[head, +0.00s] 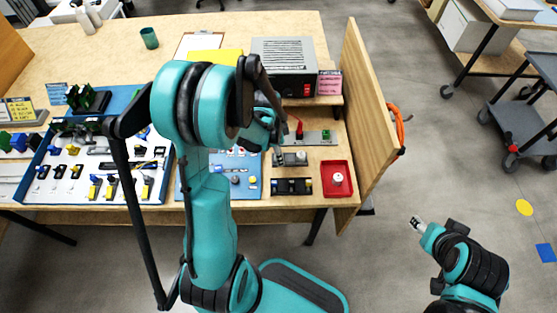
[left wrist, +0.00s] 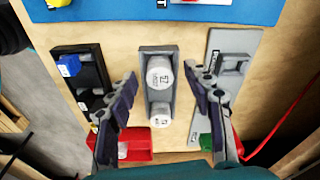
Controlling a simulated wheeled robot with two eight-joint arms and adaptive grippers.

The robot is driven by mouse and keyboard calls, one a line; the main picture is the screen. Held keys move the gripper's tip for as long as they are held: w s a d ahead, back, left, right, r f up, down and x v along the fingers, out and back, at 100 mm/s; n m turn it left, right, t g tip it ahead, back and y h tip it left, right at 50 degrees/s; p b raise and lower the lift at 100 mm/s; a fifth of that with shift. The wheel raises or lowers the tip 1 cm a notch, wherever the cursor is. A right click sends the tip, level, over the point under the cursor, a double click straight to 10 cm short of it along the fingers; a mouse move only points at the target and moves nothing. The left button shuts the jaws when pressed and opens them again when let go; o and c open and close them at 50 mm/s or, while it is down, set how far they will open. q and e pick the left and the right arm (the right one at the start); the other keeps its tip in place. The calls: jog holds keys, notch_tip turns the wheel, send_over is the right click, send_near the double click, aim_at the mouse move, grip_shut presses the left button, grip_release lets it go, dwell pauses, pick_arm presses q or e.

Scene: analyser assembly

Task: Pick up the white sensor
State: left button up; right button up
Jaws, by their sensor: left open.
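A white cylindrical sensor (left wrist: 160,73) with dark print on its end sits in a grey holder (left wrist: 168,50) in the left wrist view. A smaller white cylinder (left wrist: 160,115) sits in the same holder. The grey holder also shows in the head view (head: 291,159), partly covered by my gripper. My left gripper (left wrist: 163,75) is open, with one finger on each side of the holder and nothing held. In the head view my left gripper (head: 279,150) is over the holder, partly hidden by my arm. My right gripper (head: 418,222) is off the table at the right; its jaws are too small to read.
A black holder (head: 291,186) with a blue part and a red tray (head: 338,193) with a white piece lie close by. A grey plate (head: 315,137) with red and green parts is behind. A grey box (head: 284,62) and a wooden side panel (head: 362,120) bound the area.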

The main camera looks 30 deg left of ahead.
pick_arm(q)
jog(key=shift+f, duration=0.1)
jog(key=shift+c, duration=0.9)
jog(key=c, duration=0.8)
jog(key=shift+c, duration=0.2)
jog(key=shift+r+p, duration=0.4)
jog(key=shift+r, duration=0.2)
jog(key=r+p, duration=0.1)
jog(key=r, duration=0.1)
jog(key=d+r+p, duration=0.1)
jog(key=r, duration=0.1)
jog(key=shift+w+d, duration=0.1)
jog(key=shift+w, duration=0.1)
jog(key=w+d+r+p, duration=0.3)
jog(key=d+r, duration=0.2)
jog(key=d, duration=0.5)
jog(key=shift+w+r, duration=0.2)
jog(key=shift+r, duration=0.2)
